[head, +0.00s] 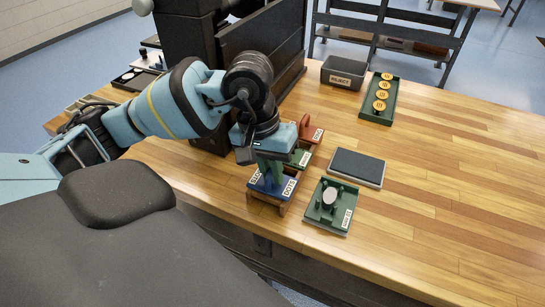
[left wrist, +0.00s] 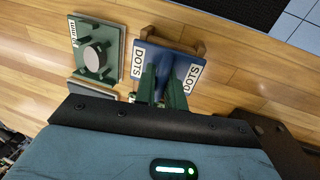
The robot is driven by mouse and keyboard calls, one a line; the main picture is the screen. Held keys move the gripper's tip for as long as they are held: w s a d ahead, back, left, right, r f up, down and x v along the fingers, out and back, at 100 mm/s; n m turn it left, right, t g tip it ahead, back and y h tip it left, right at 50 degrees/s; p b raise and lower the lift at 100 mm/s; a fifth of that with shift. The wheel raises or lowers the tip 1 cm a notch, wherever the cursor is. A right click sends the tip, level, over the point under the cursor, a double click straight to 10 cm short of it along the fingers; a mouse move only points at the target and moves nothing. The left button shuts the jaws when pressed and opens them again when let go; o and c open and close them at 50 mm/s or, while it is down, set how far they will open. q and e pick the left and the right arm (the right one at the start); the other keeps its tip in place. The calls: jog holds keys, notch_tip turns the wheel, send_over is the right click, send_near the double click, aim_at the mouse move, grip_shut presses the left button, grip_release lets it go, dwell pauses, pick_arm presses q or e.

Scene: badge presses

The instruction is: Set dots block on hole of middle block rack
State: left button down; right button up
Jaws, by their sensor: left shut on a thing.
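The dots block (head: 270,187) is a blue plate with white labels, one reading DOTS. My left gripper (head: 270,172) points down and is shut on it from above. In the left wrist view the dots block (left wrist: 168,62) lies between and beyond the green fingers (left wrist: 161,88). A wooden rack (head: 267,202) is right under the dots block; it also shows at the block's far edge in the left wrist view (left wrist: 172,38). I cannot tell whether the block is seated or just above the rack. Its hole is hidden. My right gripper is not in view.
Behind my gripper are a green labelled block (head: 302,158) and a red one (head: 312,134). To the right are a green press plate (head: 338,222) with a round piece and a dark pad (head: 357,167). A reject bin (head: 343,72) and disc tray (head: 388,112) stand farther back. The table's right is clear.

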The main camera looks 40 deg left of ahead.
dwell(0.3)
pick_arm(q)
jog(key=c, duration=1.4)
grip_release()
jog(key=shift+s+a+r, duration=0.1)
jog(key=shift+a+r, duration=0.15)
jog(key=shift+r, duration=1.05)
jog(key=shift+s+a+r, duration=0.1)
jog(key=shift+a+r, duration=0.15)
jog(key=shift+r, duration=1)
jog(key=shift+a+r, duration=0.25)
jog(key=shift+r, duration=1.05)
